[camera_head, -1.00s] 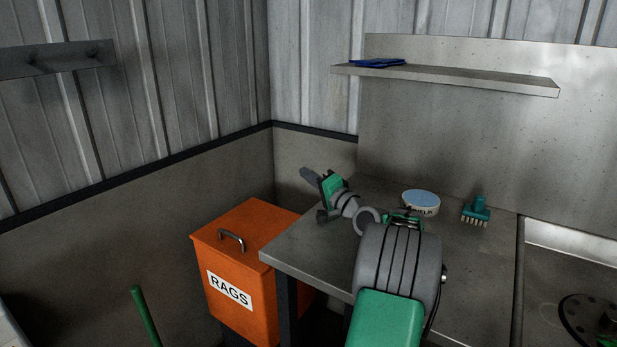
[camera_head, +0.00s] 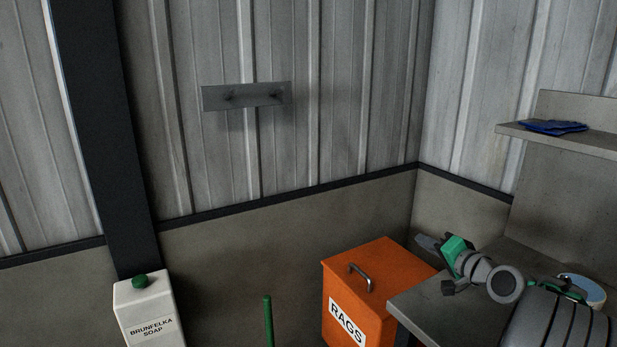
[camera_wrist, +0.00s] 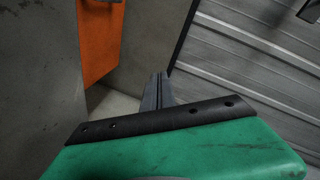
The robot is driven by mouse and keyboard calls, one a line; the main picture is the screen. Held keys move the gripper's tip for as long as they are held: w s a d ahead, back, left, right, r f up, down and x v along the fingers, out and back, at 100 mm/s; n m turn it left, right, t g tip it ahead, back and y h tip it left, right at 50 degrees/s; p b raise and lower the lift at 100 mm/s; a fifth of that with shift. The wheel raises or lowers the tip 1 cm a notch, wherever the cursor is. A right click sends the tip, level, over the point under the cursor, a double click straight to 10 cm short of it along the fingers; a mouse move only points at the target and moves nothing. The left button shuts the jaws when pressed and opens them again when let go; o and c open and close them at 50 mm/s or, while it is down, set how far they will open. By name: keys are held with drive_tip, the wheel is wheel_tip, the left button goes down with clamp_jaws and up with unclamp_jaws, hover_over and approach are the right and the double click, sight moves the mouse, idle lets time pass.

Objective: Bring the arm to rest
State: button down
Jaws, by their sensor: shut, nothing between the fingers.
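My arm reaches in from the lower right in the head view, with its grey and green links over the steel bench (camera_head: 408,303). My gripper (camera_head: 420,240) is at the arm's far end, beyond the bench's left corner and just above the right side of the orange rag bin (camera_head: 385,262). In the wrist view my gripper's grey fingers (camera_wrist: 158,82) are together and nothing shows between them. The bin also shows as an orange strip in the wrist view (camera_wrist: 100,40).
A white soap container (camera_head: 150,310) with a green cap stands at lower left. A green handle (camera_head: 268,320) stands left of the bin. A wall plate (camera_head: 246,97) hangs above. A blue cloth (camera_head: 552,127) lies on the right shelf (camera_head: 515,131). A round tub (camera_head: 585,290) sits on the bench.

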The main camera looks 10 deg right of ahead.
drive_tip(key=s+a+r+n+g+p, duration=0.2)
drive_tip(key=a+n+g+p, duration=0.15)
drive_tip(key=a, duration=0.85)
drive_tip(key=s+a+r+n+g+p, duration=0.1)
drive_tip(key=s+a+n+g+p, duration=0.2)
drive_tip(key=a, duration=0.9)
drive_tip(key=s+a+n+g+h+p, duration=0.1)
drive_tip(key=s+a+n+g+p, duration=0.1)
drive_tip(key=s, duration=0.7)
drive_tip(key=s+a+n+g+h+p, duration=0.1)
drive_tip(key=s+a+g+p, duration=0.3)
drive_tip(key=s, duration=0.5)
drive_tip(key=shift+a+n+p, duration=0.55)
drive_tip(key=shift+a+p, duration=0.1)
drive_tip(key=shift+a, duration=0.1)
drive_tip(key=shift+s, duration=0.1)
